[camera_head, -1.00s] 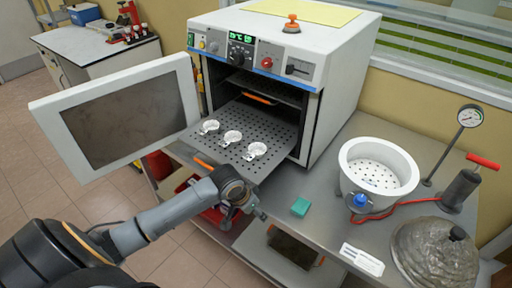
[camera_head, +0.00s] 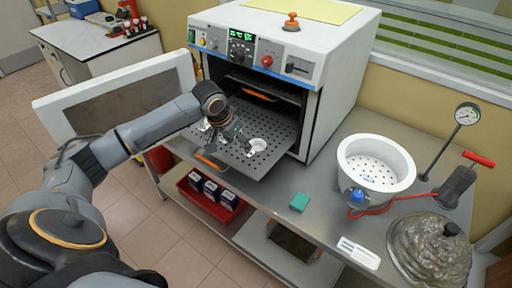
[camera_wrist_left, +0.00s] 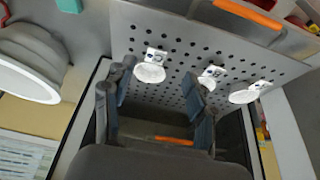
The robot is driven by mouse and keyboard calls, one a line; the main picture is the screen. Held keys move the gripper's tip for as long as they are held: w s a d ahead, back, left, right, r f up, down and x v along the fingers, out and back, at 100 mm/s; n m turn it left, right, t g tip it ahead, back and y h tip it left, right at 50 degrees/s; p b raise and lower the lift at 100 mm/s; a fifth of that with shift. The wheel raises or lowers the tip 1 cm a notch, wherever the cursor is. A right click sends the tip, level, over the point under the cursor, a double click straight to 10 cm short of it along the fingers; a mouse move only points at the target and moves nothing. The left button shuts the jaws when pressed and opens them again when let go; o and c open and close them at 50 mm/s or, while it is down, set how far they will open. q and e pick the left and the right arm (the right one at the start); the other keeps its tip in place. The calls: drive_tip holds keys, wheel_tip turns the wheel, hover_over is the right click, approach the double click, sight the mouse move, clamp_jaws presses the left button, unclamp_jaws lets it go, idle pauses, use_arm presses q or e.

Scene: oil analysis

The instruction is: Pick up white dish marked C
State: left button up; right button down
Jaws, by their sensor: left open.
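Three small white dishes with tabs sit on the perforated tray (camera_head: 276,125) pulled out of the oven. In the head view the right dish (camera_head: 259,145) shows clearly; my left gripper (camera_head: 238,137) and wrist hide most of the others. The left wrist view shows a left dish (camera_wrist_left: 150,71), a middle dish (camera_wrist_left: 212,74) and a right dish (camera_wrist_left: 245,94). My left gripper is open and empty above the tray. I cannot read the dish markings. My right gripper is out of view.
The oven (camera_head: 283,50) stands behind the tray, its door (camera_head: 120,95) swung open at left, behind my arm. A teal block (camera_head: 299,202), a white perforated pot (camera_head: 376,168) and a gauge (camera_head: 467,114) are on the bench at right. A red bin (camera_head: 214,205) is below.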

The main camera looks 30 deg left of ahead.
use_arm(q)
drive_tip(key=x, duration=0.2)
drive_tip(key=shift+w+f, duration=0.2)
drive_tip(key=shift+f, duration=0.1)
drive_tip(key=shift+w+d+f+p, duration=0.1)
drive_tip(key=shift+f+p, duration=0.1)
drive_tip(key=shift+p, duration=0.15)
drive_tip(key=x, duration=0.2)
drive_tip(key=p+x, duration=0.1)
drive_tip(key=x, duration=0.1)
drive_tip(key=shift+w+d+p, duration=0.2)
drive_tip(key=shift+d+p, duration=0.05)
drive_tip(key=shift+p, duration=0.05)
drive_tip(key=shift+w+f, duration=0.1)
drive_tip(key=shift+f, duration=0.2)
clamp_jaws()
